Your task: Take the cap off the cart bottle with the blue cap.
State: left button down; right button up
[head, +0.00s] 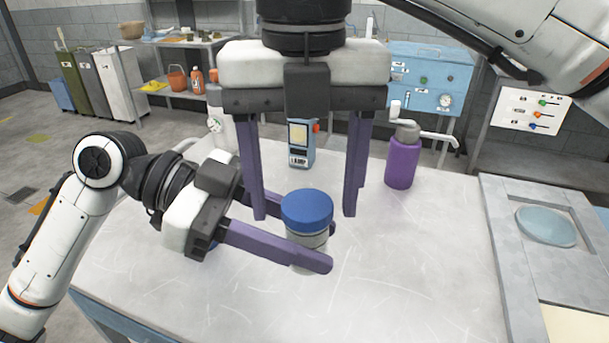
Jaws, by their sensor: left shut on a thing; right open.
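The bottle (307,239) is pale, with a blue cap (307,208) on its top. My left gripper (330,247) is shut on the bottle's body below the cap, its purple fingers to either side. The bottle looks upright; the fingers hide much of its body, and I cannot tell whether its base touches the cart top (400,270). My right gripper (304,215) points down from above, open, with its two purple fingers wide apart on the left and right of the cap. The fingers do not appear to touch the cap.
A purple pump bottle (401,165) stands at the cart's back right. A blue-grey handheld device (301,145) stands behind my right gripper. A grey tray (495,235) with a round pale blue lid (546,226) lies to the right. The front of the cart top is clear.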

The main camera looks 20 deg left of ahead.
jog(key=c, duration=1.2)
jog(key=n, duration=0.5)
jog(key=shift+s+a, duration=0.1)
jog(key=shift+s, duration=0.05)
jog(key=shift+c, duration=0.3)
jog(key=n, duration=0.6)
jog(key=shift+s+r+n, duration=0.1)
jog(key=shift+n, duration=0.3)
jog(key=n, duration=0.6)
jog(key=shift+n, duration=0.3)
jog(key=n, duration=0.4)
jog(key=shift+n, duration=0.4)
jog(key=shift+r, duration=0.2)
jog(key=shift+d+r, duration=0.2)
jog(key=shift+r, duration=0.7)
